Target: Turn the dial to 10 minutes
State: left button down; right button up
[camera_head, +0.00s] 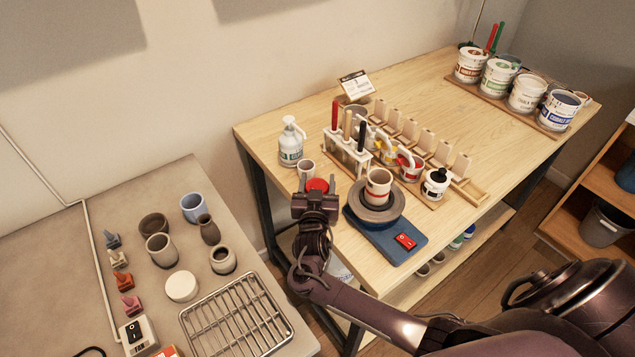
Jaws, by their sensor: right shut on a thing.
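My right gripper (316,193) reaches in over the near left edge of the wooden table, its arm coming from the lower right. It is shut on a small red round thing (317,184), which looks like the dial. The gripper hides most of it, so its markings and setting cannot be read. A small pale cup (306,169) stands just behind it. My left gripper is not in view.
A blue pottery wheel (385,237) with a cup (378,186) stands close right of the gripper. A pump bottle (291,145) and a tool rack (348,153) stand behind. A grey table (60,260) with pots and a wire rack (236,318) is at left.

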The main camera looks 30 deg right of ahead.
jog(key=shift+f+b, duration=0.2)
jog(key=shift+b, duration=0.3)
jog(key=shift+r+m+g+h+b, duration=0.15)
jog(key=shift+m+g+h+b, duration=0.5)
jog(key=shift+h, duration=0.25)
jog(key=shift+d+r, duration=0.1)
jog(key=o, duration=1)
jog(key=shift+s, duration=0.1)
jog(key=shift+s+a, duration=0.2)
jog(key=b+v, duration=0.1)
jog(key=v, duration=0.6)
jog(key=shift+s+a, duration=0.1)
